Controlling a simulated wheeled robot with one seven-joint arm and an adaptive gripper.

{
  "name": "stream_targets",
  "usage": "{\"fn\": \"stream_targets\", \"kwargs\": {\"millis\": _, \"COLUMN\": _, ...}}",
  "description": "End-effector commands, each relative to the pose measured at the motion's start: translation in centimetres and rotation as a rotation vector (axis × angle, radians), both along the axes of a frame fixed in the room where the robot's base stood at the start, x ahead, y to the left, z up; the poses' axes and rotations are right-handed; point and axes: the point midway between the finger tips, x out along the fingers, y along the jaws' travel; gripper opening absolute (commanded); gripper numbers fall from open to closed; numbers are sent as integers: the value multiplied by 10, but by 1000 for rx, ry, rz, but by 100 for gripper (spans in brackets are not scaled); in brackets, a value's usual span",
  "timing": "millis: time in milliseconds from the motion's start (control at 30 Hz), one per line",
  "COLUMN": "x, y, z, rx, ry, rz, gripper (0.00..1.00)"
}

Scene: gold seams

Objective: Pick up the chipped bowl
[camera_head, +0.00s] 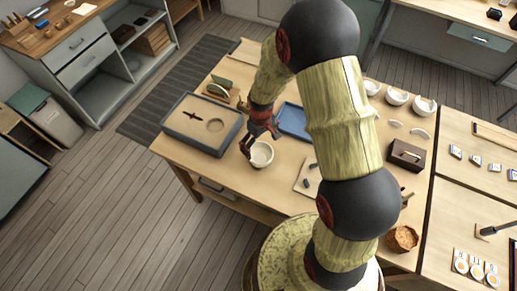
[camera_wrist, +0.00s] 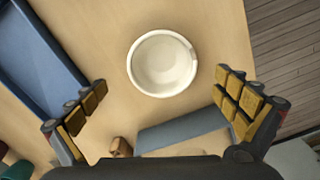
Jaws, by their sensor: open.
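A white bowl (camera_head: 261,154) stands upright on the wooden worktable (camera_head: 240,185), near its front edge. It also shows in the wrist view (camera_wrist: 162,63), with a small irregularity at the right of its rim that may be the chip. My gripper (camera_head: 260,139) is just above and behind the bowl in the head view. In the wrist view my gripper (camera_wrist: 161,85) has its fingers spread wide, one to each side below the bowl, with nothing between them. I cannot tell its exact height above the bowl.
A grey tray (camera_head: 180,140) lies left of the bowl. A blue tray (camera_head: 292,132) lies behind it to the right. More white bowls (camera_head: 396,97) stand at the back right, near a dark brown box (camera_head: 405,156). Bare tabletop surrounds the bowl's front.

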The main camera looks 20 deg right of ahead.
Motion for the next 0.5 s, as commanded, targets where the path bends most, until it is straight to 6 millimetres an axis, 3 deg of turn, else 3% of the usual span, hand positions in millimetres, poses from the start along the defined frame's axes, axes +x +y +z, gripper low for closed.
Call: {"fn": "stream_targets", "kwargs": {"millis": 500, "x": -2, "y": 2, "z": -51, "rx": 0, "ry": 5, "rz": 2, "gripper": 100}}
